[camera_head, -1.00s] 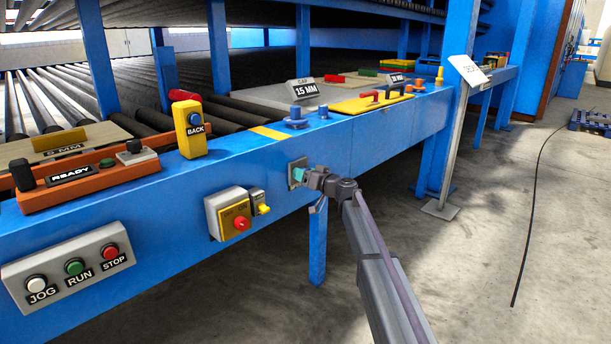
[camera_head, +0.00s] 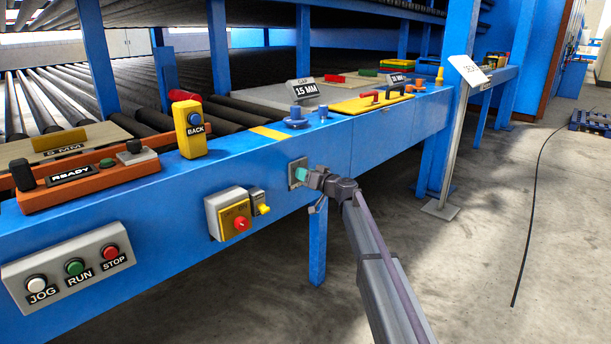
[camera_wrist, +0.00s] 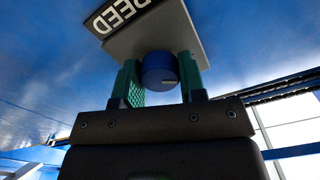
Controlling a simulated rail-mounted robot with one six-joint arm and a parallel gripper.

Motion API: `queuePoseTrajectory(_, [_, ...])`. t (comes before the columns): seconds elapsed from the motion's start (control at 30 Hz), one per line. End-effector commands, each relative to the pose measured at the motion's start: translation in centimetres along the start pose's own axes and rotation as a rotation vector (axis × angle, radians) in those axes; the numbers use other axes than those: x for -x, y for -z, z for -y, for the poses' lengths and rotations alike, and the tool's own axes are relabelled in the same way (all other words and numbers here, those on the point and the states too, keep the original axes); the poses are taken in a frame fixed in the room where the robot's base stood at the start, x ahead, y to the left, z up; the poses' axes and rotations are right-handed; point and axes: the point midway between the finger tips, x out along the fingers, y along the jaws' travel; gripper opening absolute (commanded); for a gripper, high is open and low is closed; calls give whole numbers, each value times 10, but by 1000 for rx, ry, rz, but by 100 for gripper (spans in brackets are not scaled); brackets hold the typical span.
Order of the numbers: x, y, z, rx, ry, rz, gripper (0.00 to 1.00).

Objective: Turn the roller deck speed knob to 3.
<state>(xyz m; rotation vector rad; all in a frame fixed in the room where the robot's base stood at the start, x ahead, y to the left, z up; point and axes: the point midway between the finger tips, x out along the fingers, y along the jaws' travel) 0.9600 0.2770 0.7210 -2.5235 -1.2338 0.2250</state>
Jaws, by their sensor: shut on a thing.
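The speed knob (camera_wrist: 159,70) is a round blue knob with a pale pointer mark, seen in the wrist view. It sits on a grey plate (camera_wrist: 185,25) with a black label that reads "SPEED", partly cut off. My gripper (camera_wrist: 160,82) has its two green fingers on either side of the knob and is shut on it. In the head view my gripper (camera_head: 304,174) reaches the grey plate (camera_head: 293,170) on the front of the blue beam; the knob is hidden there. No scale numbers can be read, so the setting cannot be told.
Left of the plate are a yellow switch box with a red knob (camera_head: 241,224) and a small yellow-handled switch (camera_head: 262,209). A JOG, RUN, STOP panel (camera_head: 68,267) is further left. The blue beam (camera_head: 340,155) is bare just right of the plate.

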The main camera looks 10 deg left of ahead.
Motion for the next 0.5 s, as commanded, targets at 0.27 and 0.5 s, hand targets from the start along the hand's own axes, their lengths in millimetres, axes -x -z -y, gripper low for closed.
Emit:
queuePoseTrajectory(0.27, [0, 0, 0, -144, 0, 0, 14])
queuePoseTrajectory(0.5, [0, 0, 0, -355, 0, 0, 14])
